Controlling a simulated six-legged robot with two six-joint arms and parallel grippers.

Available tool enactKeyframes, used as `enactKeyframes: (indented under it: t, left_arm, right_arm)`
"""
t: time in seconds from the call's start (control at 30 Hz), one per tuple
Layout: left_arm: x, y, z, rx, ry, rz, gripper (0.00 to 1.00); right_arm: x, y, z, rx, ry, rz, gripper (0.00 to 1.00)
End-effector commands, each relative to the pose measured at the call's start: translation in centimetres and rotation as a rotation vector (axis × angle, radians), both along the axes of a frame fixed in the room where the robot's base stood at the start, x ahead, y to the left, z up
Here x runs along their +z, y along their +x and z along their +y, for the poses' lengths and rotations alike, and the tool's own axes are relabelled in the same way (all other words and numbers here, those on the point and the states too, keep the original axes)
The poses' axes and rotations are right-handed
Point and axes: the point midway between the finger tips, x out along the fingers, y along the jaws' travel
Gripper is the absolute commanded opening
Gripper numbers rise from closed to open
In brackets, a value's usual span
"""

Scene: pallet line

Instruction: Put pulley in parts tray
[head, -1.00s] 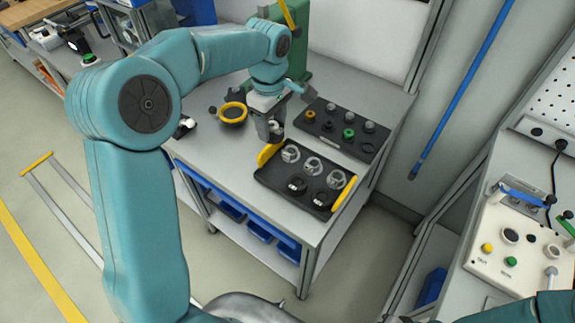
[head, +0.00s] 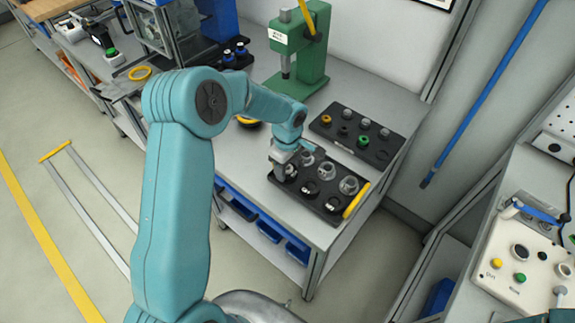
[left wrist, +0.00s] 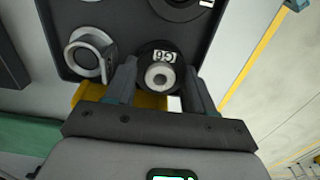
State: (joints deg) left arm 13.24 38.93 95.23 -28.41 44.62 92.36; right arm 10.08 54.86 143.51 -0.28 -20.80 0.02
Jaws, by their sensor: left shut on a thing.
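The parts tray (head: 303,200) is black with yellow handles and lies on the grey workbench; it also shows in the left wrist view (left wrist: 120,25). Its back row holds several clear-grey ring parts. Its front row has dark round pockets with white labels. My left gripper (head: 284,172) is over the left end of the front row, pointing down. It is shut on the pulley (left wrist: 159,77), a small round grey piece with a central hole. The pulley is over or in a dark labelled pocket; I cannot tell whether it touches the bottom. My right gripper is out of view.
A second black tray (head: 338,146) with small coloured parts lies behind. A green press (head: 297,55) stands at the back. A control box (head: 545,262) with buttons is at the right. Blue bins (head: 270,230) sit under the bench top.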

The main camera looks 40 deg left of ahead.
Motion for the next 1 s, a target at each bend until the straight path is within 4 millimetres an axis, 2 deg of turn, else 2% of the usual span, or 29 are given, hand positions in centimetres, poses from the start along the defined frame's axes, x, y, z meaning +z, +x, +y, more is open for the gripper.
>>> enactKeyframes:
  t: [0.23,0.27,0.3,0.57,0.67,0.7,0.77,1.0]
  left_arm:
    - [-0.4,0.0,0.0,0.000,0.000,-0.001,0.19]
    - [-0.3,0.0,0.0,0.000,0.000,0.000,0.60]
    - [-0.3,0.0,0.0,0.000,0.000,0.000,0.64]
    - [-0.2,0.0,0.0,0.000,0.000,0.000,0.64]
    - [0.5,0.0,0.0,0.000,0.000,0.000,0.64]
    - [0.7,0.1,0.0,0.000,0.001,-0.002,0.64]
    - [1.7,0.1,0.0,0.000,0.001,-0.005,0.64]
    - [7.4,0.1,0.0,0.000,0.001,-0.006,0.64]
  right_arm:
    - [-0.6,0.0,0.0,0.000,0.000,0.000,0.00]
    - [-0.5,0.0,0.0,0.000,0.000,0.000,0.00]
    - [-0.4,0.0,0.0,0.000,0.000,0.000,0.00]
    - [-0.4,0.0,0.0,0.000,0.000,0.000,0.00]
    - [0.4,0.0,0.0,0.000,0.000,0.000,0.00]
    - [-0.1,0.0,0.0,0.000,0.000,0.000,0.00]
    - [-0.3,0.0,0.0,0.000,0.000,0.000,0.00]
    - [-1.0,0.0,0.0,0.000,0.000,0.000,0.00]
